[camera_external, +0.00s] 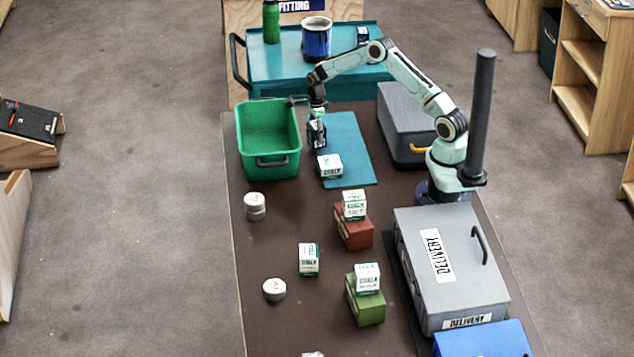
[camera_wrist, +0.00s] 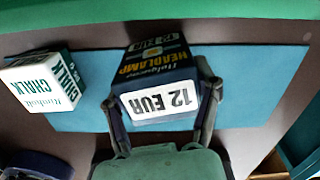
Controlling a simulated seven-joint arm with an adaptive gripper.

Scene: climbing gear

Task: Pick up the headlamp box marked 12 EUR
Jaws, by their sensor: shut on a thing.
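The headlamp box (camera_wrist: 158,68) is dark navy with a white panel reading 12 EUR, seen in the wrist view. My gripper (camera_wrist: 165,112) has one finger on each side of this box and is shut on it. In the external view my gripper (camera_external: 317,116) points down over the left edge of the teal mat, just right of the green bin, with the dark box (camera_external: 316,134) between its fingers. I cannot tell whether the box touches the mat or hangs just above it.
A white chalk box (camera_external: 329,166) lies on the teal mat (camera_external: 352,150) close to my gripper. It also shows in the wrist view (camera_wrist: 42,82). The green bin (camera_external: 268,143) stands left, a grey case (camera_external: 402,122) right. More chalk boxes stand nearer on the brown table (camera_external: 275,230).

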